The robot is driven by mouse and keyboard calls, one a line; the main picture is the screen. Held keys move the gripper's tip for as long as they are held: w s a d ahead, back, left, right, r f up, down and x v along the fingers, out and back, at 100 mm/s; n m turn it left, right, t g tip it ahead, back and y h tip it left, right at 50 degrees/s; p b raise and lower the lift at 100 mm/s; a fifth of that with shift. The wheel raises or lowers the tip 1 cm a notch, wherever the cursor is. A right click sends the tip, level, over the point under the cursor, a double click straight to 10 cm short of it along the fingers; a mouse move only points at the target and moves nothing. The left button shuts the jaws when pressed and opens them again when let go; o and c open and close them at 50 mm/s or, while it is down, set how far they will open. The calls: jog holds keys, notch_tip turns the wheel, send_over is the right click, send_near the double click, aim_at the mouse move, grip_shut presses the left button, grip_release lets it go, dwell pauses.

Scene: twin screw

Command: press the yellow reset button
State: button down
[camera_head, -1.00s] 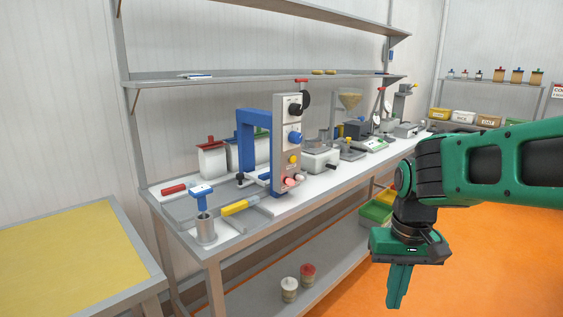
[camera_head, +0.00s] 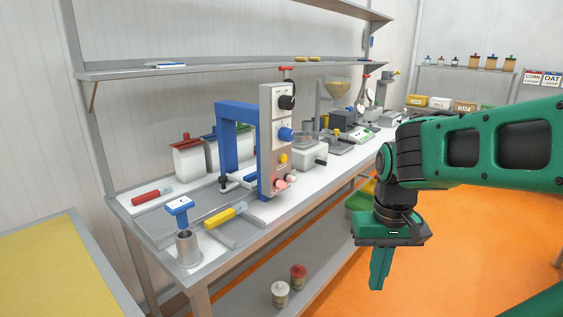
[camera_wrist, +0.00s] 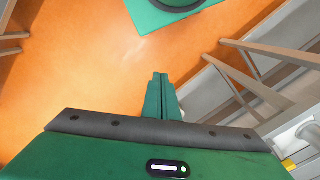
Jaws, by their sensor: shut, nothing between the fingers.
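The yellow button (camera_head: 283,158) is on the grey upright control panel (camera_head: 270,185) of a blue-framed machine on the workbench. It sits below a blue knob (camera_head: 285,134) and a black knob (camera_head: 287,102), and above a pink-red button (camera_head: 281,184) and a white one (camera_head: 291,179). My gripper (camera_head: 377,285) points down in front of the bench, to the right of the panel and apart from it. Its fingers are together and empty. In the wrist view the closed fingers (camera_wrist: 160,98) are over the orange floor; the button cannot be made out for certain there.
The workbench (camera_head: 215,268) also holds a blue-handled tool in a metal cup (camera_head: 187,248), a yellow-handled tool (camera_head: 220,217) and a red-handled tool (camera_head: 150,197). A yellow-topped table (camera_head: 35,262) stands at left. Open orange floor (camera_head: 460,250) lies at right.

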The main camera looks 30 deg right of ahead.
jog(key=w+d+r+t, duration=0.2)
jog(key=w+r+t, duration=0.1)
jog(key=w, duration=0.7)
jog(key=w+d+r+n+t+y, duration=0.1)
jog(key=w+d+r+t, duration=0.1)
jog(key=w, duration=0.8)
jog(key=w+d+r+t+y, duration=0.1)
jog(key=w+d+r+t, duration=0.2)
jog(key=w+r, duration=0.3)
jog(key=w+t, duration=0.1)
jog(key=w, duration=0.3)
jog(key=shift+r+n, duration=0.2)
jog(key=shift+n, duration=0.1)
jog(key=shift+w+a, duration=0.1)
jog(key=w+a, duration=0.3)
jog(key=w, duration=0.5)
jog(key=shift+w+a, duration=0.25)
jog(key=shift+w, duration=0.5)
dwell(1.0)
jog(key=shift+s+r, duration=0.1)
jog(key=shift+s+d, duration=0.3)
jog(key=shift+s, duration=0.45)
jog(key=shift+s, duration=0.1)
jog(key=shift+s+d, duration=0.3)
jog(key=shift+s, duration=0.45)
jog(key=shift+s+d, duration=0.25)
jog(key=shift+s, duration=0.5)
jog(key=shift+s+d, duration=0.3)
jog(key=shift+s, duration=0.45)
